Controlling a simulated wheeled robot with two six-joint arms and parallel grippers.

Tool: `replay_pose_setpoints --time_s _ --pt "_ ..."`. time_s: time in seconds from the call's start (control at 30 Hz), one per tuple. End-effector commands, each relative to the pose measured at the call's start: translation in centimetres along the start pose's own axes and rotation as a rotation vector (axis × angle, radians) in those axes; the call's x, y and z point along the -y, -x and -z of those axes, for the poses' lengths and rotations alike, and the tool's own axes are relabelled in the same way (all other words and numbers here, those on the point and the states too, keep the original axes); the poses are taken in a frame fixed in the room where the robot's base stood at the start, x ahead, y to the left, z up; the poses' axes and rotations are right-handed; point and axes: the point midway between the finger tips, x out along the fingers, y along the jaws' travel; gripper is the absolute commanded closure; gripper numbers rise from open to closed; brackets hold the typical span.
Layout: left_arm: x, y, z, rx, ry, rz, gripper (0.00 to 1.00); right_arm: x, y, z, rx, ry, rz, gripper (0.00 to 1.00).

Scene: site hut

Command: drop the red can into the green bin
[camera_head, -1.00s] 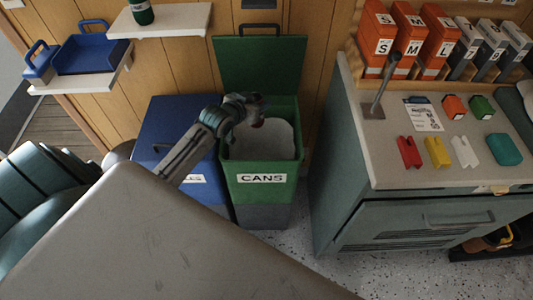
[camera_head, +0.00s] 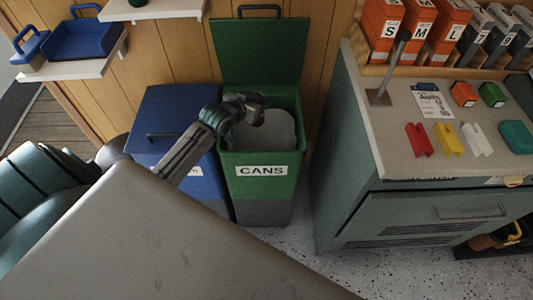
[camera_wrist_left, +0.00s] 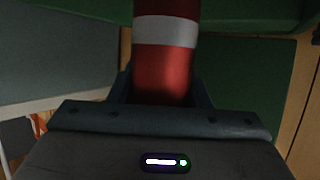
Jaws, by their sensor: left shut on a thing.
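The green bin (camera_head: 262,188) stands in the middle of the head view. Its lid is raised at the back, its label reads CANS, and a pale liner shows inside. My left gripper (camera_head: 258,112) is over the bin's opening, near its left part. In the left wrist view it is shut on the red can (camera_wrist_left: 163,75), which has a white band. In the head view the can is mostly hidden by the gripper. My right gripper is not in view.
A blue bin (camera_head: 178,135) with a closed lid stands against the green bin's left side. A grey cabinet (camera_head: 350,190) with a worktop is to the right. A grey tabletop (camera_head: 150,240) fills the lower left. Speckled floor lies between.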

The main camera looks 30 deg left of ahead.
Motion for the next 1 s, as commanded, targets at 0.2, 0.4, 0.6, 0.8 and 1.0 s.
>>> replay_pose_setpoints --time_s 0.2,0.4,0.6,0.8,1.0 --pt "0.0 -0.1 -0.2 0.000 0.000 0.000 0.88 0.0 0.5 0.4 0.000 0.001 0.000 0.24" --pt "0.0 -0.1 -0.1 0.000 0.000 0.000 0.88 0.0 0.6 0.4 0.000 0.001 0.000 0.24" --pt "0.0 -0.1 -0.2 0.000 0.000 0.000 0.31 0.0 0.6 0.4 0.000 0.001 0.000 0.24" --pt "0.0 -0.1 -0.2 0.000 0.000 0.000 0.31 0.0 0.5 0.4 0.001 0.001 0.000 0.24" --pt "0.1 1.4 -0.2 0.001 -0.003 0.000 0.31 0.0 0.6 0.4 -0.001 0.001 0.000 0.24"
